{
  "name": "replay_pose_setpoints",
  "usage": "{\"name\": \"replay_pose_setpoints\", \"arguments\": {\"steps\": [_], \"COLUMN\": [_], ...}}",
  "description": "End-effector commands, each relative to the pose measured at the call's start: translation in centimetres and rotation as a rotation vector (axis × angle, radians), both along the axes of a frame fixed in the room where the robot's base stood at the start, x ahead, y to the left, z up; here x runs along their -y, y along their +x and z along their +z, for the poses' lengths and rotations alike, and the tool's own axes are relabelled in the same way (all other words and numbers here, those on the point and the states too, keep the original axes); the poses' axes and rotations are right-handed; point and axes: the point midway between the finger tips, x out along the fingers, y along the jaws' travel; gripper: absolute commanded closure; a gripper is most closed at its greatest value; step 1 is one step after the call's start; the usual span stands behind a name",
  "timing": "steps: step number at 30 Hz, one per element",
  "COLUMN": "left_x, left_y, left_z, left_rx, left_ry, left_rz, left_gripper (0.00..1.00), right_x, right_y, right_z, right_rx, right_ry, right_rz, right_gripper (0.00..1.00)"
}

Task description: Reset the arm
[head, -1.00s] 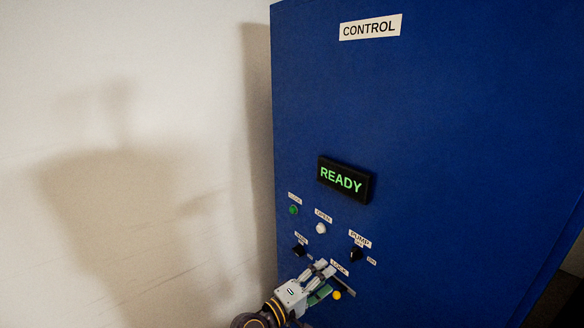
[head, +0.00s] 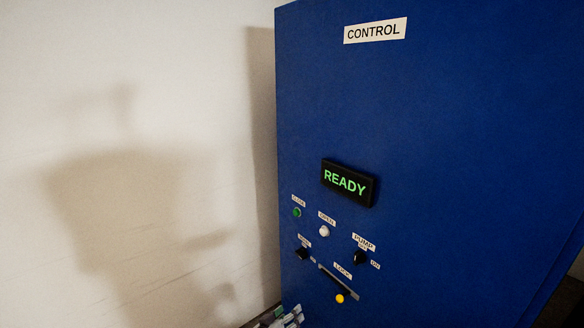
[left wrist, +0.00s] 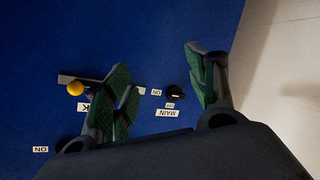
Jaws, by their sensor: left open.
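My right gripper is not in view.
The panel has a lit READY display (head: 347,183), a green button (head: 297,212), a white button (head: 324,231), a black MAIN knob (head: 302,254) and a black PUMP knob (head: 360,258). A pale wall (head: 130,80) stands at left.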

Motion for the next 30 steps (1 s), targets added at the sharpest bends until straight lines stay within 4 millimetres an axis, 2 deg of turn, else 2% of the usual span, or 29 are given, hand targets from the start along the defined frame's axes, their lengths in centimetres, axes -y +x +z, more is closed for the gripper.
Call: {"name": "replay_pose_setpoints", "arguments": {"steps": [1, 7, 14, 18, 23, 30], "left_x": [-1.2, -5.6, -10.6, -13.4, -16.5, -20.4], "left_y": [-0.1, -1.3, -5.0, -8.2, -12.6, -20.6], "left_z": [-2.3, -10.3, -19.1, -23.9, -29.1, -35.6], "left_rx": [-0.01, -0.046, -0.124, -0.184, -0.264, -0.4], "left_ry": [0.054, 0.251, 0.437, 0.528, 0.614, 0.706], "left_rz": [0.007, 0.016, 0.004, -0.009, -0.029, -0.059], "left_gripper": [0.43, 0.43, 0.43, 0.43, 0.43, 0.43], "right_x": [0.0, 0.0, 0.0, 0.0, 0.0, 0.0], "right_y": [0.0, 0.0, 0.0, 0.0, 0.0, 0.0], "right_z": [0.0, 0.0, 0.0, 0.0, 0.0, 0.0], "right_rx": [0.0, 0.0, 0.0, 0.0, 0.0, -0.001], "right_ry": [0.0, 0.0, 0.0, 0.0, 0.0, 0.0], "right_rz": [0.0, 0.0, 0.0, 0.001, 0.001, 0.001], "right_gripper": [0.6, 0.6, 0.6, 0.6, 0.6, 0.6]}}
